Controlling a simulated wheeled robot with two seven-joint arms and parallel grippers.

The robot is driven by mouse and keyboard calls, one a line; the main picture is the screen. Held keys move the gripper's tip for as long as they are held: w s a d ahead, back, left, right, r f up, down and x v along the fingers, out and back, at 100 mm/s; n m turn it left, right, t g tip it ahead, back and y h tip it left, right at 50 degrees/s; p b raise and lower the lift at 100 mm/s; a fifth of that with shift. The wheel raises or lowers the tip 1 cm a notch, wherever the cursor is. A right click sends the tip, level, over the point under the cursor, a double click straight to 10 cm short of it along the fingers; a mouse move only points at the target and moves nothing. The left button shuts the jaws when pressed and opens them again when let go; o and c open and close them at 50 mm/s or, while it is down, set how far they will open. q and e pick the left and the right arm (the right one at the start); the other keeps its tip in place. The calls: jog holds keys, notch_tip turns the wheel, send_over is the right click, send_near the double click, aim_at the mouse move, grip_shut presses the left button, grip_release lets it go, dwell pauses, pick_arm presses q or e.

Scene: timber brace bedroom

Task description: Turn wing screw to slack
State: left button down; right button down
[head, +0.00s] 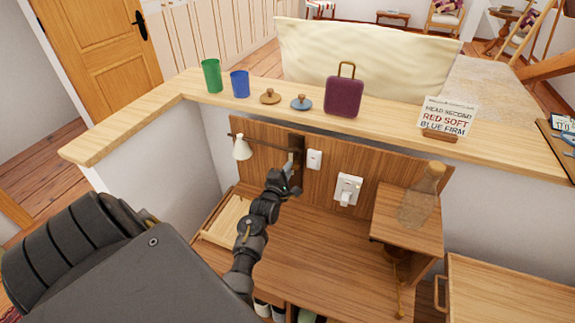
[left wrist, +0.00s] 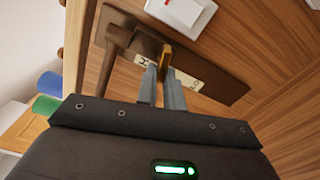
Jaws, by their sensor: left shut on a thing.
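The brass wing screw (left wrist: 167,56) stands on a dark bronze plate (left wrist: 222,84) on the wood panel. In the left wrist view, the two grey fingers of my left gripper (left wrist: 162,82) are closed on it. Pale label strips with dark letters, partly hidden, lie on the plate on both sides of the screw. In the head view my left gripper (head: 290,170) reaches the panel below the right end of the dark lamp arm (head: 272,144); the screw is hard to make out there. A cream lamp shade (head: 242,148) hangs at the arm's left end. My right gripper is out of view.
A white switch (head: 314,159) and a white socket (head: 348,189) sit right of the gripper. A glass carafe (head: 418,203) stands on the side shelf. Cups, knobbed lids, a purple bag (head: 343,97) and a sign (head: 447,118) line the ledge above.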

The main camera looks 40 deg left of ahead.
pick_arm(q)
jog(key=shift+r+n, duration=0.1)
jog(key=shift+n, duration=0.5)
jog(key=c, duration=1.5)
grip_release()
jog(key=shift+f, duration=0.2)
jog(key=b+v, duration=0.1)
jog(key=v, duration=0.9)
jog(key=shift+s+d, duration=0.15)
jog(key=shift+s, duration=0.2)
